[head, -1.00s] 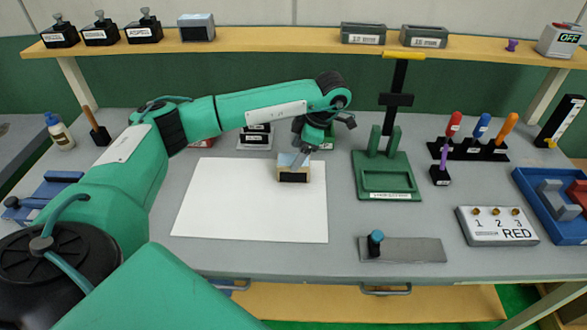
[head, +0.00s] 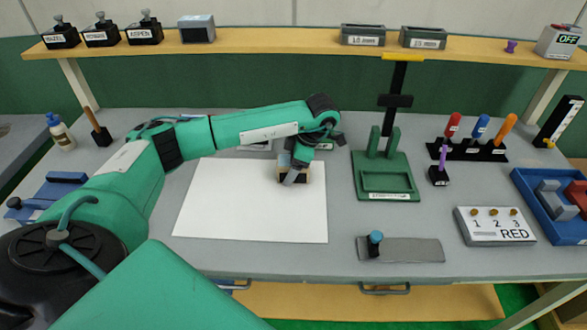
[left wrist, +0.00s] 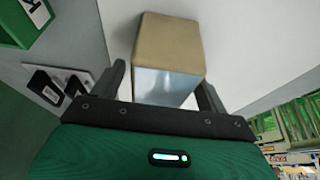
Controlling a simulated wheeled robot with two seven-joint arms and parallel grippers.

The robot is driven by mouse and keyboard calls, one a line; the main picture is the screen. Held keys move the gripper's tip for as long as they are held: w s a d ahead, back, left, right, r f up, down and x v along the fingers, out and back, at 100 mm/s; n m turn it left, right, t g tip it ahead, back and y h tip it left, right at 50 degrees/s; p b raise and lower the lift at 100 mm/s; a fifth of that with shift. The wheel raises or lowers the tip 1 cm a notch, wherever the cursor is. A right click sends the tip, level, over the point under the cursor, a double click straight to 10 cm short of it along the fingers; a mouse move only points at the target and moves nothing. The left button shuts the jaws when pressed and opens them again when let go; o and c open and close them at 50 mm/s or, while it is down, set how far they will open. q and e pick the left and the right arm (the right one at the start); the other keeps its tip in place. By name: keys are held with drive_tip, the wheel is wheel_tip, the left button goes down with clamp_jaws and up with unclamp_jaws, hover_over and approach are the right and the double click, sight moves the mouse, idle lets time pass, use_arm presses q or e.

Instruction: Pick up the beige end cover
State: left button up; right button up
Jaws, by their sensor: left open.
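The beige end cover (head: 305,175) sits at the upper right part of the white sheet (head: 240,215). It is a small block, partly hidden by my left gripper in the head view. In the left wrist view the cover (left wrist: 170,40) shows a beige face and a shiny pale grey side. My left gripper (head: 295,172) is at the cover. In the left wrist view its two open fingers (left wrist: 162,80) stand on either side of the block's near end, with a gap visible on the left. I cannot tell whether the right finger touches. My right gripper is out of view.
A green stand (head: 386,185) with upright prongs is right of the sheet. A grey plate with a blue knob (head: 400,249) lies at the front. Small labelled parts behind the sheet are mostly hidden by my arm. The sheet's left and front areas are clear.

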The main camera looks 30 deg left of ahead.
use_arm(q)
drive_tip(key=shift+f, duration=0.2)
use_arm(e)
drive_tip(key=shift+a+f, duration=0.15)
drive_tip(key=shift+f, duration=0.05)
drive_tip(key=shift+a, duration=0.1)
use_arm(q)
drive_tip(key=c, duration=1.1)
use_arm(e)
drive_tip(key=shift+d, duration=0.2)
